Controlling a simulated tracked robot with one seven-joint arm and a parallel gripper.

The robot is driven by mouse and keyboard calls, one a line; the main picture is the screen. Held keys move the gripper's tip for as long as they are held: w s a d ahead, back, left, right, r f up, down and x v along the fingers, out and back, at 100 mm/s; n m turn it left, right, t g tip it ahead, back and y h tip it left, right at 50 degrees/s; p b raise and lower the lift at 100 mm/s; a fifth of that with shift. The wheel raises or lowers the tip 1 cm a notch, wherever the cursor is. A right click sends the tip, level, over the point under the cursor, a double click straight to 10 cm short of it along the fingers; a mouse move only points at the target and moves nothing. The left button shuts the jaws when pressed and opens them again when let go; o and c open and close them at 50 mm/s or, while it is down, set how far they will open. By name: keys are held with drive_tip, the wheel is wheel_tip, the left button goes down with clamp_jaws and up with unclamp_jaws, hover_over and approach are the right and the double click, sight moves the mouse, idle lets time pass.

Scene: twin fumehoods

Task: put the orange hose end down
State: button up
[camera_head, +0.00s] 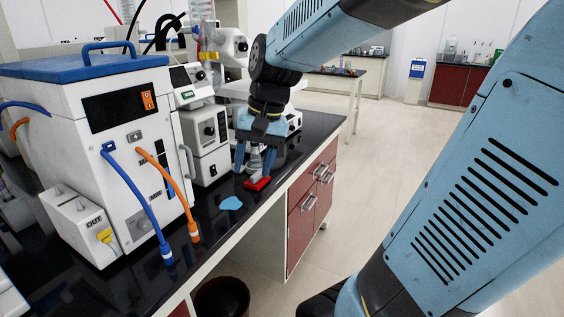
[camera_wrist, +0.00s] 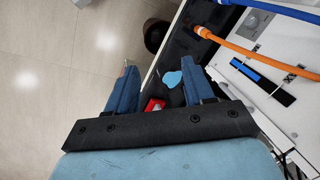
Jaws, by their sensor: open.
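The orange hose (camera_head: 172,178) comes out of the front of the white machine with the blue lid (camera_head: 90,100). Its orange end (camera_head: 194,233) hangs low at the machine's front, by the black bench's near edge; I cannot tell whether it touches the bench. In the wrist view the orange hose (camera_wrist: 245,50) runs at the upper right, clear of my fingers. My gripper (camera_head: 255,168) points down over the bench, to the right of the hose end and apart from it. It is open, its two blue fingers spread in the wrist view (camera_wrist: 160,75), with no hose between them.
A red object (camera_head: 258,184) lies on the bench just below my gripper. A light blue flat patch (camera_head: 230,203) lies between it and the hoses. A blue hose (camera_head: 140,200) hangs left of the orange one. White instruments (camera_head: 205,140) stand behind. A dark bin (camera_head: 221,297) is below.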

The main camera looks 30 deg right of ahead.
drive_tip(key=s+d+r+n+t+h, duration=0.2)
drive_tip(key=s+r+n+t, duration=0.1)
drive_tip(key=s, duration=0.4)
drive_tip(key=shift+s+d+n+t, duration=0.35)
drive_tip(key=shift+s+n+t, duration=0.05)
drive_tip(key=shift+t, duration=0.3)
